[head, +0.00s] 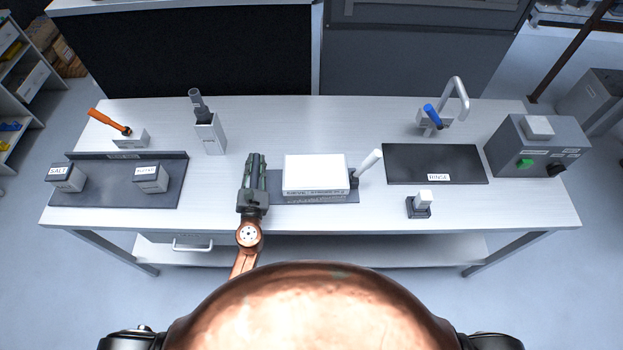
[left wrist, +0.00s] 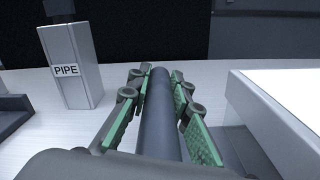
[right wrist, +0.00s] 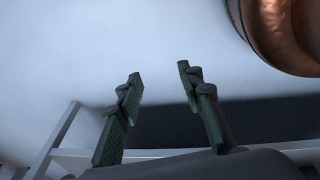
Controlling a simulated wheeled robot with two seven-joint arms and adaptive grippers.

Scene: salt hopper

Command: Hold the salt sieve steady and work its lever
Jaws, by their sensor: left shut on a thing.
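The salt sieve (head: 314,174), a white-topped box, stands on a dark base plate at the middle of the table; its near side also shows at the right of the left wrist view (left wrist: 285,105). Its white lever (head: 370,160) leans up and right from its right side. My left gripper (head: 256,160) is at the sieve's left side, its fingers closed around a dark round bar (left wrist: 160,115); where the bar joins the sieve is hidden. My right gripper (right wrist: 160,78) is open and empty over the floor, outside the head view.
Left are a dark tray (head: 108,190) with two labelled blocks, an orange-handled tool (head: 110,122) and the PIPE holder (head: 210,133). Right are a black RINSE mat (head: 433,164), a faucet (head: 455,100), a small block (head: 419,205) and a button box (head: 537,147).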

